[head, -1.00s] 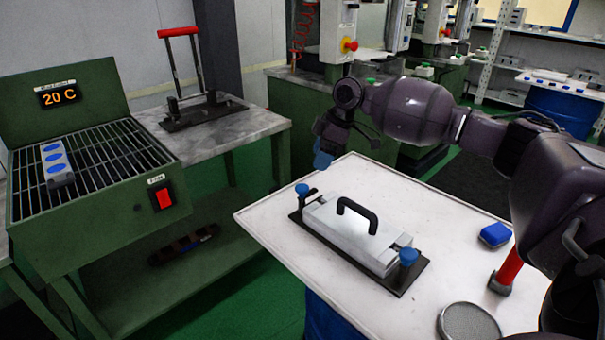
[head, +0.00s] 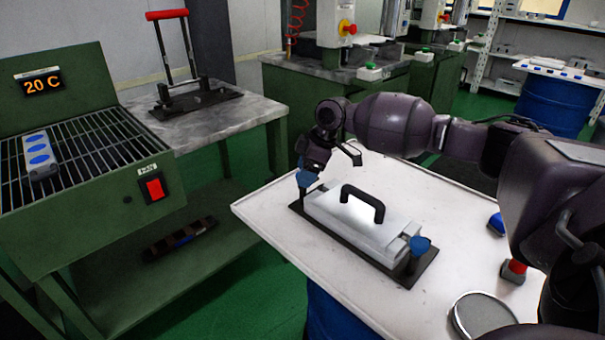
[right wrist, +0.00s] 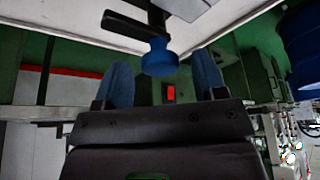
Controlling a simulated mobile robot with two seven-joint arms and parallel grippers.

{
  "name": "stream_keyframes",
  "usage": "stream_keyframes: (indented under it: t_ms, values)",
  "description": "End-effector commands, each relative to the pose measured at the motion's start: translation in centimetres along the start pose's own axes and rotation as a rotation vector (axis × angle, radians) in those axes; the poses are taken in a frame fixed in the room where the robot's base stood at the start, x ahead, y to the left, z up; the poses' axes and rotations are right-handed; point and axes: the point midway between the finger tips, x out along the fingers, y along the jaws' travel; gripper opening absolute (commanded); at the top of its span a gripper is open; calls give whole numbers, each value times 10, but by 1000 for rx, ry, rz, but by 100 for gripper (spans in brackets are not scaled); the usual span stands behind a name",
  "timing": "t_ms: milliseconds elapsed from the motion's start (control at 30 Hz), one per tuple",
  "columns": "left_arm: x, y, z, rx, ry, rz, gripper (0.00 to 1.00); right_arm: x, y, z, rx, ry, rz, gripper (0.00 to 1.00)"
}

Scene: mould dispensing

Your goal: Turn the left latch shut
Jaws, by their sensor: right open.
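The mould (head: 345,222) is a light grey block with a black arched handle, lying on a dark base plate (head: 408,281) on the white table. The right latch, with a blue knob (head: 421,245), stands at its near right end. My right gripper (head: 307,178) is at the mould's far left end, where it largely hides the left latch. In the right wrist view, the left latch's blue knob (right wrist: 160,58) shows between and just beyond the two open blue fingers, with no clear contact. My left gripper is not in view.
A green heater (head: 100,208) with a grill stands left. The table behind the mould is clear.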

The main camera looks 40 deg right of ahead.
Motion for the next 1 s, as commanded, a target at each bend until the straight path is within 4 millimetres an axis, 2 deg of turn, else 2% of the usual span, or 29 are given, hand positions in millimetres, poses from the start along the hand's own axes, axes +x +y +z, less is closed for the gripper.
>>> stream_keyframes:
  t_ms: [367, 667, 700, 1000]
  values:
    - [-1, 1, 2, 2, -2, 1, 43, 4, 0, -1, -1, 1, 1, 64]
    - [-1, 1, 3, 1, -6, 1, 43, 4, 0, 0, 0, 1, 1, 18]
    - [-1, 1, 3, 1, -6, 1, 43, 4, 0, 0, 0, 1, 1, 16]
    - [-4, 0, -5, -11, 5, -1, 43, 0, -1, -2, 42, 5, 20, 16]
